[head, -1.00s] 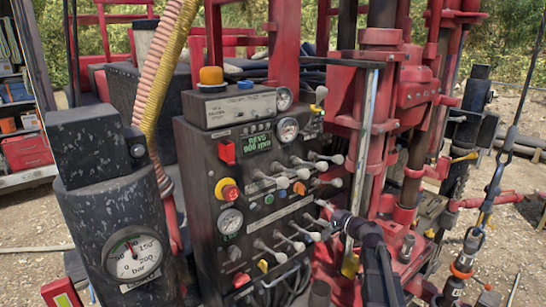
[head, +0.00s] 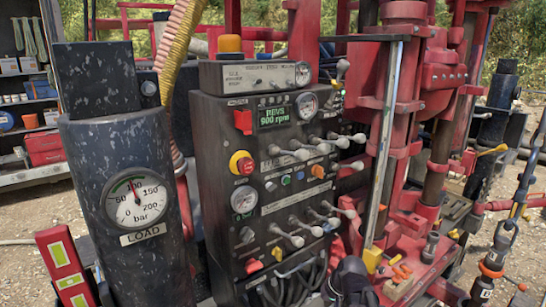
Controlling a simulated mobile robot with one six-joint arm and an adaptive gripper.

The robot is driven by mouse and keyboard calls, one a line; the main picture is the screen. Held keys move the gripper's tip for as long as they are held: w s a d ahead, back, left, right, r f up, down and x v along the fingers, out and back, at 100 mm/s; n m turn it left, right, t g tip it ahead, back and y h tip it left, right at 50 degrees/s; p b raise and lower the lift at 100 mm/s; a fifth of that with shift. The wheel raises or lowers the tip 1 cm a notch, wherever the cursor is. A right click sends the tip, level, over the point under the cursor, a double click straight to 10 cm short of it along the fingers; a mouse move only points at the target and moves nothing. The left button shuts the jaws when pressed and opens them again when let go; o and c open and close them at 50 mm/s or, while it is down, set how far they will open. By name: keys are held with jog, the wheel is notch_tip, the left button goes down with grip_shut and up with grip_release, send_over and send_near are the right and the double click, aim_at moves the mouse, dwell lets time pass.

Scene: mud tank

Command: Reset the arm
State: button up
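My gripper is not clearly visible. Only a dark part of my arm (head: 350,280) shows at the bottom edge, below the lower right of the control panel. I cannot make out any fingertips there. The dark control panel (head: 275,205) stands in the middle, with two rows of grey-handled levers, knobs and a display (head: 277,115) reading "REVS 900 rpm". The lower row of levers (head: 310,225) stands clear of my arm.
A mud-spattered black cylinder with a LOAD gauge (head: 136,202) stands close at the left. A red drill rig (head: 405,190) with a slanted grey bar fills the right. Gravel ground is at both sides.

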jog(key=s+d+f+n+g+h+b, duration=0.1)
jog(key=s+d+f+g+h+b, duration=0.1)
jog(key=s+d+f+h+b, duration=0.1)
jog(key=shift+s+f+h, duration=0.5)
jog(key=shift+s+f, duration=0.7)
jog(key=shift+s, duration=0.65)
jog(key=shift+d, duration=0.1)
